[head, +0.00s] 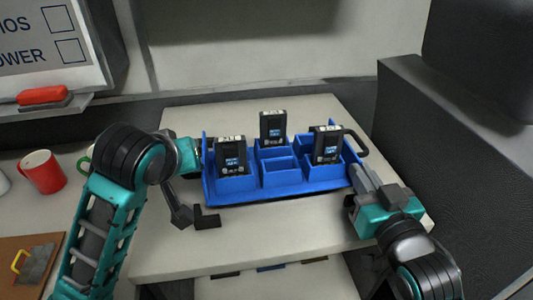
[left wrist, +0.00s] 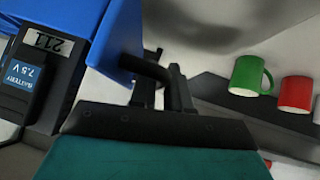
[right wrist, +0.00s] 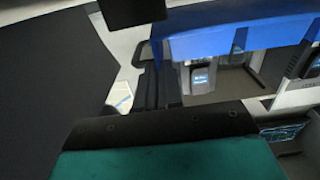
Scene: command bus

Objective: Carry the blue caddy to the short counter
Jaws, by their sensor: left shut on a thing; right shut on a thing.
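The blue caddy (head: 282,190) has several compartments and dark handles at its two ends. Three black batteries stand upright in it: one at left (head: 231,157), one at the back (head: 272,128) and one at right (head: 326,145). The caddy is over the pale counter (head: 180,245); I cannot tell whether it touches it. My left gripper (left wrist: 160,90) is shut on the caddy's left handle; in the head view my arm partly hides it. My right gripper (head: 362,180) is shut at the caddy's right end, on its handle. The right wrist view shows its fingers (right wrist: 158,85) by the blue side.
A red mug (head: 42,172) and a green mug (left wrist: 250,75) stand left of the caddy. A brown board (head: 30,262) lies at lower left. A whiteboard with a red eraser (head: 43,96) is at upper left. A dark seat or cabinet (head: 440,150) closes off the right.

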